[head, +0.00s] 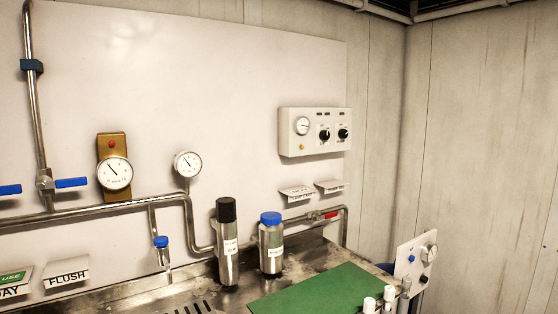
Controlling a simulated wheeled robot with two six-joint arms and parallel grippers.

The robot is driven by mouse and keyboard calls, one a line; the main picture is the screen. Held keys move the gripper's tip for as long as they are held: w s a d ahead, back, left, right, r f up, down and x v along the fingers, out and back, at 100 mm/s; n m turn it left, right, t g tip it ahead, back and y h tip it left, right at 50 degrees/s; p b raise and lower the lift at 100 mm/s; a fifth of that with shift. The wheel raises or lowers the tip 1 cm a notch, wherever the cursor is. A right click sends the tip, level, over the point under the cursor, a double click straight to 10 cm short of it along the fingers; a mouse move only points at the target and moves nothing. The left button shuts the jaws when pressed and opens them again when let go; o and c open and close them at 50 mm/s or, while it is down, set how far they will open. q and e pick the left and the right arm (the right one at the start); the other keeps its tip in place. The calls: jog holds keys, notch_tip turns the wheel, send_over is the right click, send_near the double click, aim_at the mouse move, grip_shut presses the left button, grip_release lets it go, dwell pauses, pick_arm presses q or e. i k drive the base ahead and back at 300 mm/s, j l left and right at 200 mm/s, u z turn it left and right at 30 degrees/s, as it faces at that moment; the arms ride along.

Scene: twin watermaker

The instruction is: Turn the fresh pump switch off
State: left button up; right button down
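A white control box (288,142) is mounted on the wall panel right of centre. It carries a small round gauge (302,126), a yellow button below the gauge and two black rotary switches, a left one (324,135) and a right one (344,133). Small dark labels sit above the switches, too small to read, so I cannot tell which is the fresh pump switch or its exact setting. Neither of my grippers is in view.
Below the box are two small label plates (296,193) and a red-handled valve (331,215). A steel counter (130,297) holds a black-capped bottle (228,255), a blue-capped bottle (271,250) and a green mat (320,292). Pipes, gauges and blue-handled valves are on the left.

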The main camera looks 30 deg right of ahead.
aim_at(343, 134)
jog(key=z, duration=1.3)
